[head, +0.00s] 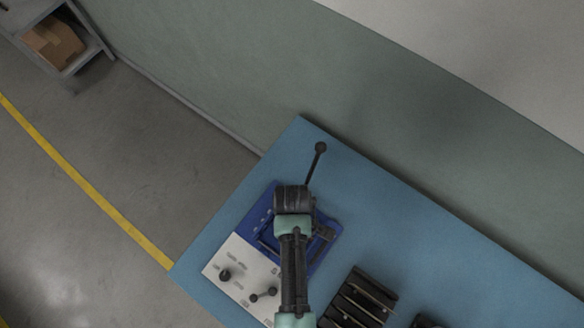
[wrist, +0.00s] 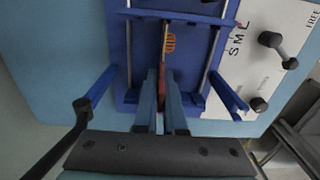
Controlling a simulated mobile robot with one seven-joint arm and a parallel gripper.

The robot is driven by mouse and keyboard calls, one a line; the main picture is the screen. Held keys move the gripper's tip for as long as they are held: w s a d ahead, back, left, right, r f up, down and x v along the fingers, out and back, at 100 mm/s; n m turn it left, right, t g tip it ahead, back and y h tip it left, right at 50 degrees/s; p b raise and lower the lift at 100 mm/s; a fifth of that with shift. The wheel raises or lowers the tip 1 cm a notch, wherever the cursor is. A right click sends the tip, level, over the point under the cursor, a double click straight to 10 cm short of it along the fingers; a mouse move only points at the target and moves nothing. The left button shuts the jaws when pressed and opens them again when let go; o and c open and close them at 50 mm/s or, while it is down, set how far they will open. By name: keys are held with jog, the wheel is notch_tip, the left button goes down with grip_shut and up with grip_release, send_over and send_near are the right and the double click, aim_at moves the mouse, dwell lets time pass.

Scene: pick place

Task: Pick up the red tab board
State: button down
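The red tab board (wrist: 162,72) shows in the wrist view as a thin, edge-on strip with red on it, running up from between my fingertips. My gripper (wrist: 161,88) has its two blue-grey fingers close together, one on each side of the strip, with little or no gap left. In the head view my gripper's fingertips and the board are hidden under my arm, above the blue fixture (head: 262,208).
The blue fixture (wrist: 128,60) has metal rods and raised blue parts close around my fingers. A white panel (head: 226,262) with dark knobs lies beside it. A black slotted rack (head: 360,298) stands to the right. The blue table (head: 440,240) is mostly clear towards the right.

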dwell(0.4)
notch_tip(320, 180, up, 10)
jog(key=shift+r, duration=0.1)
dwell(0.5)
notch_tip(320, 180, up, 2)
jog(key=p, duration=0.3)
jog(key=shift+r, duration=0.25)
jog(key=shift+f, duration=0.1)
